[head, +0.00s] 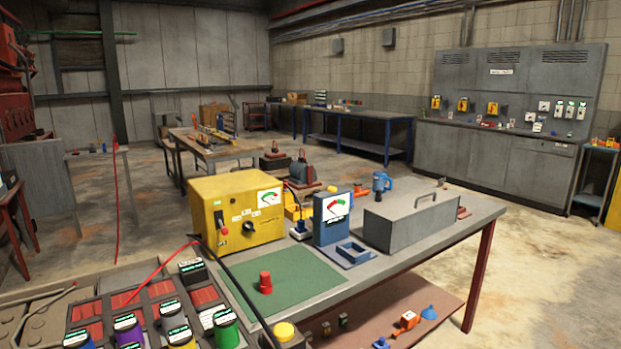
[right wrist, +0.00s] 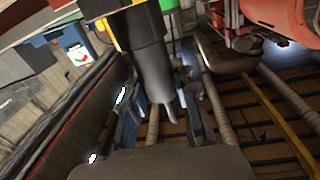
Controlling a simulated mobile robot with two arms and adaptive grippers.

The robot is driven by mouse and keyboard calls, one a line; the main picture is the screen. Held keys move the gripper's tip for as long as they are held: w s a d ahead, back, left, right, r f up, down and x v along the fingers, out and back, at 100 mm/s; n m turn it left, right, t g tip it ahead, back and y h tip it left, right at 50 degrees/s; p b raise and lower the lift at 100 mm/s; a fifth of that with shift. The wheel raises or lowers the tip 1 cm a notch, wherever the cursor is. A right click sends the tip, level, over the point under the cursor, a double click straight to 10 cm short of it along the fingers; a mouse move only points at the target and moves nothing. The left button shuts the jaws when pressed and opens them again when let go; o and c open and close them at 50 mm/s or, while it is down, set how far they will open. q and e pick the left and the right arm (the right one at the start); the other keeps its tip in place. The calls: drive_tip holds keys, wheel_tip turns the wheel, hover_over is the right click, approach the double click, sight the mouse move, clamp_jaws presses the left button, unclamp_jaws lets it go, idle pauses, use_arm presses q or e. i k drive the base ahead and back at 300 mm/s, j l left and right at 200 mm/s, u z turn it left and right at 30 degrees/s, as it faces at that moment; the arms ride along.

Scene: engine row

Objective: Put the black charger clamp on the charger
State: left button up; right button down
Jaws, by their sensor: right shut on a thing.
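The yellow charger (head: 237,213) stands on the table with a dial on its front, a red cable and a black cable at its left side. The black cable (head: 238,290) runs down to the bottom edge of the head view. In the right wrist view, my right gripper (right wrist: 160,115) is shut on a dark, tapered thing (right wrist: 152,62), which looks like the black charger clamp. Its far end is hidden. My right gripper cannot be made out in the head view. My left gripper is in neither view.
A green mat (head: 283,285) with a red knob-like piece (head: 265,283) lies before the charger. A blue meter (head: 332,218) and a grey box (head: 410,215) stand to the right. A red machine part (right wrist: 280,20) shows in the right wrist view.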

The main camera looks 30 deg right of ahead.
sight(255, 180)
drive_tip(key=i+l+z, duration=0.1)
drive_tip(key=l+z, duration=0.15)
drive_tip(key=z, duration=0.25)
drive_tip(key=i+l+z, duration=0.15)
drive_tip(key=z, duration=0.3)
drive_tip(key=i+l+z, duration=0.2)
drive_tip(key=z, duration=0.3)
drive_tip(key=i+z, duration=0.15)
drive_tip(key=z, duration=0.35)
drive_tip(key=i+l+z, duration=0.1)
drive_tip(key=i+z, duration=0.45)
drive_tip(key=i+u, duration=0.2)
drive_tip(key=u, duration=0.15)
drive_tip(key=i+l+u, duration=0.1)
drive_tip(key=u, duration=0.25)
drive_tip(key=i+l+u, duration=0.2)
drive_tip(key=u, duration=0.15)
drive_tip(key=i+u, duration=0.1)
drive_tip(key=u, duration=0.3)
drive_tip(key=i+l+u, duration=0.1)
drive_tip(key=u, duration=0.3)
drive_tip(key=i+l+u, duration=0.1)
drive_tip(key=u, duration=0.3)
drive_tip(key=l+u, duration=0.15)
drive_tip(key=u, duration=0.25)
drive_tip(key=i+l+u, duration=0.1)
drive_tip(key=u, duration=0.35)
